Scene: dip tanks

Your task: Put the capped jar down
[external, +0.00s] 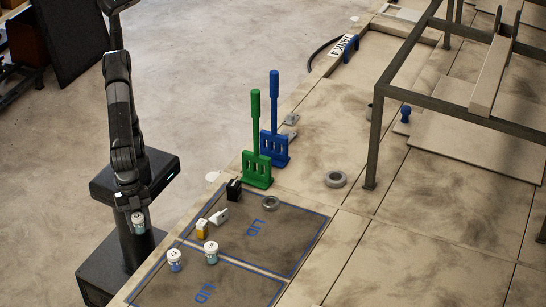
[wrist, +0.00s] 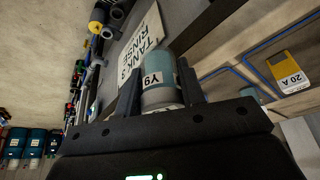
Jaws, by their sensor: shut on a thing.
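My gripper (external: 137,213) is at the left in the external view, beside the worktop's near left edge and over my base. It is shut on a jar (external: 139,226) with a white cap and a teal body. In the wrist view the held jar (wrist: 158,98) sits between the two dark fingers, and a label shows on it. Two more white-capped jars stand upright on the blue-outlined dark mats marked LID: a blue-bodied one (external: 174,261) and a grey-teal one (external: 211,253).
A yellow-and-white block (external: 202,229), a white piece (external: 219,216) and a black block (external: 234,190) stand near the jars. The mats' right parts are bare.

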